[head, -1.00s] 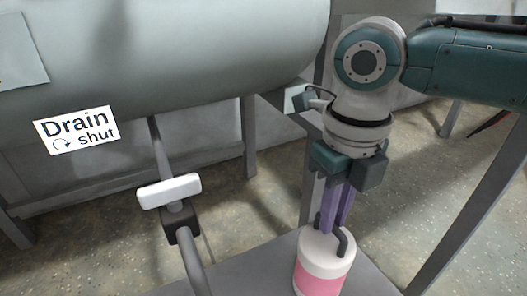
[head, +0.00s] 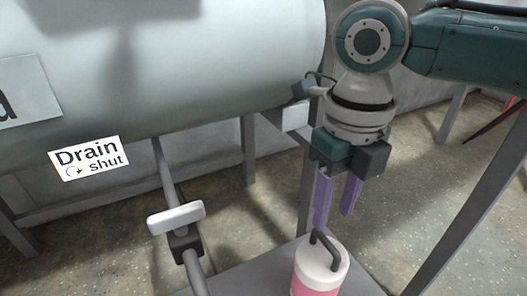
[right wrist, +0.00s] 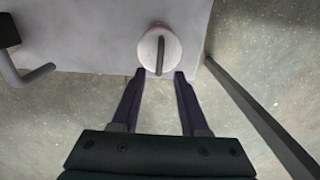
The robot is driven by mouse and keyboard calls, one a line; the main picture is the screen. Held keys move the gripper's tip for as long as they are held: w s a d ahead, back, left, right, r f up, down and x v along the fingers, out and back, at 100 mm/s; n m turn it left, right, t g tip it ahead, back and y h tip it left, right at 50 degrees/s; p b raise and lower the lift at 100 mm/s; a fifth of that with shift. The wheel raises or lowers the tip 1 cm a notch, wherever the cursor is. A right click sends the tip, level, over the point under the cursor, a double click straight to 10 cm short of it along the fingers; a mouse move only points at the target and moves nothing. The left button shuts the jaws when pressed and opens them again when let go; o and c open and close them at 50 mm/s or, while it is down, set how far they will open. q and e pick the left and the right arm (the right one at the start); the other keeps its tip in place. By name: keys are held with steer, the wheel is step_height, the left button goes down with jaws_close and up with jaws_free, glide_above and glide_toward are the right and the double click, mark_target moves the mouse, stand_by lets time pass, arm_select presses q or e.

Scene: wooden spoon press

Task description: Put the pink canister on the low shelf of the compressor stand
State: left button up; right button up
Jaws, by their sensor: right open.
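The pink canister (head: 318,272) has a white top with a dark bent handle. It stands upright on the grey low shelf (head: 245,277) at the bottom of the head view, and its base is cut off there. In the right wrist view its round top (right wrist: 160,45) shows near the shelf's edge, just beyond my fingertips. My right gripper (head: 333,216) points down above and slightly behind the canister, with its purple fingers apart and nothing between them. Its open fingers also show in the right wrist view (right wrist: 160,75). My left gripper is out of view.
A large grey tank (head: 180,60) fills the upper left, with a "Drain shut" label (head: 90,158). A drain pipe with a white-handled valve (head: 176,218) stands left of the canister. A slanted grey leg (head: 478,210) rises at the right.

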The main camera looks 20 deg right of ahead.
step_height(320, 180, up, 6)
steer(key=p, duration=0.3)
steer(key=s+a+f+m+t+y, duration=0.25)
steer(key=s+a+m, duration=0.55)
steer(key=a+m, duration=0.5)
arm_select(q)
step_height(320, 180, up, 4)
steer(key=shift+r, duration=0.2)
arm_select(e)
steer(key=s+d+m+h, duration=0.1)
steer(key=s+d+m, duration=0.3)
steer(key=m, duration=0.7)
steer(key=s+d+m+t+h, duration=0.1)
steer(key=s+d+m, duration=0.3)
steer(key=m, duration=0.6)
steer(key=shift+d+r+m, duration=0.25)
steer(key=shift+d+m, duration=0.15)
steer(key=shift+d, duration=0.85)
